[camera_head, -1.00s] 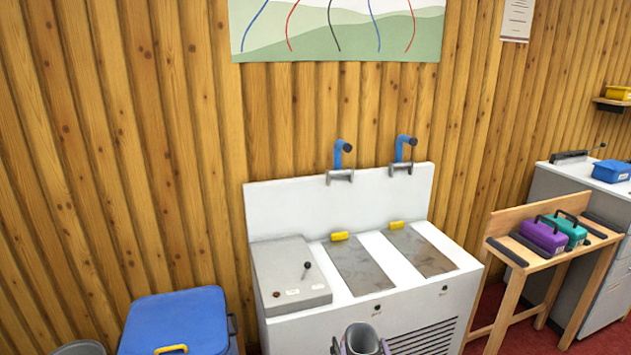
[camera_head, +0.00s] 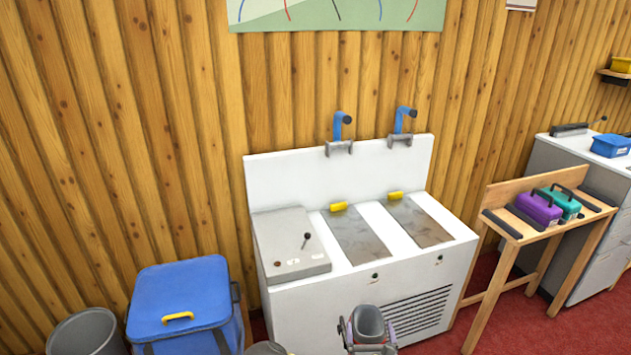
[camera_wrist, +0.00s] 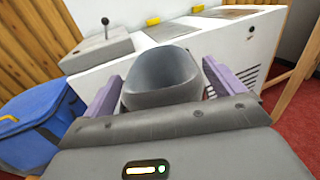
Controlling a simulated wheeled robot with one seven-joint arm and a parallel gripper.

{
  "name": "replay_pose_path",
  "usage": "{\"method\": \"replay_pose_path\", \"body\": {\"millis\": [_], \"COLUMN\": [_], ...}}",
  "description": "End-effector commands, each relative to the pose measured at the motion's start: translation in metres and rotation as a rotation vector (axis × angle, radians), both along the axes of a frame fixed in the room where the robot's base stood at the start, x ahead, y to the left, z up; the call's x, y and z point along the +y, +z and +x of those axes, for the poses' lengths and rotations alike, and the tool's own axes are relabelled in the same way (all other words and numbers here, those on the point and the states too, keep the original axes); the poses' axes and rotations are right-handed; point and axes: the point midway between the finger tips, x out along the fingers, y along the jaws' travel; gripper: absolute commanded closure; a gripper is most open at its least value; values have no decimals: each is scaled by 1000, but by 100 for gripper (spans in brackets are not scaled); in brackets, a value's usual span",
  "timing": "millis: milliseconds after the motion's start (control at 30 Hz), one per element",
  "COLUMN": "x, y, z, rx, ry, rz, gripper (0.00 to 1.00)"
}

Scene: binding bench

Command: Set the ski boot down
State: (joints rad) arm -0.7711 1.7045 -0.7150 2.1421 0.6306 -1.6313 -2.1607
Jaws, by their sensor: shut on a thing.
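The ski boot (camera_head: 369,322) is grey with a hollow open top, and shows at the bottom of the head view, in front of the white bench. In the wrist view the boot (camera_wrist: 163,80) stands between the two purple-sided fingers. My gripper (camera_head: 368,338) is shut on the boot and holds it upright, opening up. The boot's lower part is cut off or hidden behind the gripper in both views, so I cannot see what is under it.
The white bench (camera_head: 300,312) has two grey plates (camera_head: 361,237) with yellow blocks and blue-handled clamps behind. A blue bin (camera_head: 185,290) and a grey bin (camera_head: 88,333) stand left. A wooden stand (camera_head: 500,222) holds purple and teal boxes at right. Red carpet (camera_head: 540,330) is free at lower right.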

Motion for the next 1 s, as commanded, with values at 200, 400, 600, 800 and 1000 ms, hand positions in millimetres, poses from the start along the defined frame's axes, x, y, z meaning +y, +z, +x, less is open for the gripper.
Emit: {"method": "replay_pose_path", "body": {"millis": [200, 400, 600, 800, 1000], "x": [0, -1, 0, 0, 0], "y": [47, 82, 105, 109, 108], "z": [-10, -21, -29, -31, -31], "rx": [-6, -5, -7, -7, -7], "ry": [-1, -1, 0, 0, 0], "rz": [-3, -4, -4, -4, -4], "gripper": [77, 77, 77, 77, 77]}}
